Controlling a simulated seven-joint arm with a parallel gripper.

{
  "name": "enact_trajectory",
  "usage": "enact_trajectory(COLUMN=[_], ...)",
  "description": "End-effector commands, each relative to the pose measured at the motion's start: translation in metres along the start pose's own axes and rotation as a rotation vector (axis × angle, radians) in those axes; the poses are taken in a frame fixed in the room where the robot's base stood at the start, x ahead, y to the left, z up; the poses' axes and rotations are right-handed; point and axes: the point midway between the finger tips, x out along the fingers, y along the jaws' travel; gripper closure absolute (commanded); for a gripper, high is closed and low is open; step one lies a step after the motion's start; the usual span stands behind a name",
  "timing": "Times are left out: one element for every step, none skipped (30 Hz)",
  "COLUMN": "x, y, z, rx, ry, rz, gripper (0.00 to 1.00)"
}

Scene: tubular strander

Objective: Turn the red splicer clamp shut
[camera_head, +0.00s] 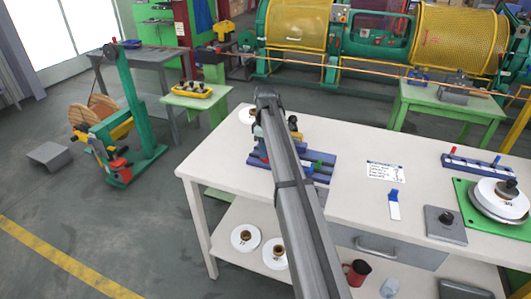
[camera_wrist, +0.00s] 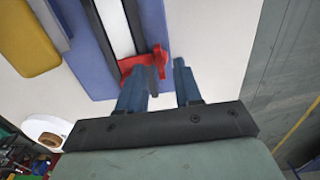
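In the wrist view, the red splicer clamp (camera_wrist: 143,64) sits across the end of a pale strip on the blue splicer body (camera_wrist: 88,62). Its right end has a short upright red part. My gripper (camera_wrist: 161,70) has two blue fingers, set apart. The left fingertip is close to the clamp's lower edge, beside a dark piece; I cannot tell whether they touch. The right finger is to the right of the clamp, with a gap. In the head view, the blue splicer (camera_head: 322,172) lies on the white bench, partly behind my arm, which hides my gripper and the clamp.
The white bench (camera_head: 355,203) has a paper label (camera_head: 386,171), a blue-and-white item (camera_head: 394,205), a grey plate (camera_head: 445,224) and a spool on a green base (camera_head: 500,200). A yellow block (camera_wrist: 28,42) is left of the splicer in the wrist view. The bench's near-left corner is clear.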

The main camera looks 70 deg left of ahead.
Motion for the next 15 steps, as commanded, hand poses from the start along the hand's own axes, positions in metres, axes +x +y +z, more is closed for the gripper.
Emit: enact_trajectory(x=[-0.01,-0.016,-0.024,-0.03,-0.036,-0.044,-0.051,-0.057,-0.064,-0.069,-0.075,-0.082,-0.086,-0.09,-0.096], y=[0.001,0.001,0.001,0.001,0.001,0.001,0.001,0.001,0.001,0.001,0.001,0.001,0.001,0.001,0.001], z=[0.0,-0.001,-0.001,-0.001,-0.001,-0.001,-0.001,-0.001,-0.001,-0.001,-0.001,-0.001,-0.001,0.0,0.0], rx=[0.0,0.0,0.0,0.0,0.0,0.0,0.0,0.0,0.0,0.0,0.0,0.0,0.0,0.0,0.0], ry=[0.001,0.001,0.001,0.001,0.001,0.001,0.001,0.001,0.001,0.001,0.001,0.001,0.001,0.001,0.001], rz=[0.002,0.002,0.002,0.002,0.002,0.003,0.002,0.002,0.002,0.002,0.002,0.002,0.002,0.001,0.001], gripper=[0.66,0.66,0.66,0.66,0.66,0.66,0.66,0.66,0.66,0.66,0.66,0.66,0.66,0.66,0.66])
